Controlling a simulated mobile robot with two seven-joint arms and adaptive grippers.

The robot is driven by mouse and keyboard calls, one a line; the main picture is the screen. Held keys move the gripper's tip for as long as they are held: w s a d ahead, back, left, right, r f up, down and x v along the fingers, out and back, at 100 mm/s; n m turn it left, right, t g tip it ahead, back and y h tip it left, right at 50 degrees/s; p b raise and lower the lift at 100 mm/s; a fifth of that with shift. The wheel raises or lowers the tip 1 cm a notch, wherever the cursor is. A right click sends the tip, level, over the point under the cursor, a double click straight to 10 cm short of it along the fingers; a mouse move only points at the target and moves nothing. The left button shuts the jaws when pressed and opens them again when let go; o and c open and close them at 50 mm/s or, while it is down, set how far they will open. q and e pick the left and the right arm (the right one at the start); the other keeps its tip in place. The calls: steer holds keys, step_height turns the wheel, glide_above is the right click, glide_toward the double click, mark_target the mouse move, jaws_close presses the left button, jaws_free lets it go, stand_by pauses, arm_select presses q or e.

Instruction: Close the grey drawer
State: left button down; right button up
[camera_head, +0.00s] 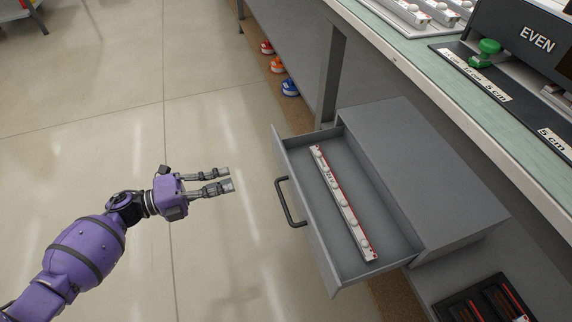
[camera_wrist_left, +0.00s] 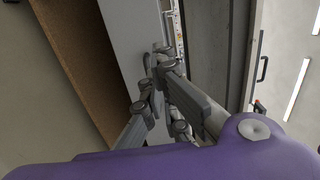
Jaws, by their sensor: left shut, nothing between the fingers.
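The grey drawer (camera_head: 374,200) is pulled well out of its grey cabinet (camera_head: 430,165), under the bench. A dark bar handle (camera_head: 284,204) is on its front panel, facing left. A long white and red strip with several round white knobs (camera_head: 343,203) lies inside the drawer. My left gripper (camera_head: 231,179) is shut and empty, to the left of the handle and apart from it. Its fingers (camera_wrist_left: 160,85) also show in the left wrist view, where grey panels lie beyond them and they hide part of the scene. My right gripper is in neither view.
The bench top (camera_head: 400,50) carries a white tray, a green-knobbed piece (camera_head: 485,52) and a box marked EVEN (camera_head: 537,38). A dark tray (camera_head: 485,303) is at bottom right. The floor left of the drawer is clear.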

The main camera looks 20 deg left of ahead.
arm_select(q)
steer(key=d, duration=0.3)
steer(key=b, duration=0.1)
glide_toward(289, 170)
steer(key=shift+m+g+h, duration=0.4)
steer(key=x, duration=0.5)
steer(key=shift+w+d, duration=0.1)
steer(key=shift+w, duration=0.2)
steer(key=shift+w+d, duration=0.4)
steer(key=shift+d, duration=0.15)
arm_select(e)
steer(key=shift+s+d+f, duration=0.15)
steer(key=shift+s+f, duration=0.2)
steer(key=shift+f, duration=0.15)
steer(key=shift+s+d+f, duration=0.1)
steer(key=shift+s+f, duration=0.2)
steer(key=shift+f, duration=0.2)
arm_select(q)
steer(key=shift+w+d, duration=0.25)
steer(key=shift+d, duration=0.15)
steer(key=b+x, duration=0.2)
steer(key=x, duration=1.7)
steer(key=shift+w+d, duration=0.3)
steer(key=shift+w+d+r, duration=0.1)
steer(key=shift+d, duration=0.05)
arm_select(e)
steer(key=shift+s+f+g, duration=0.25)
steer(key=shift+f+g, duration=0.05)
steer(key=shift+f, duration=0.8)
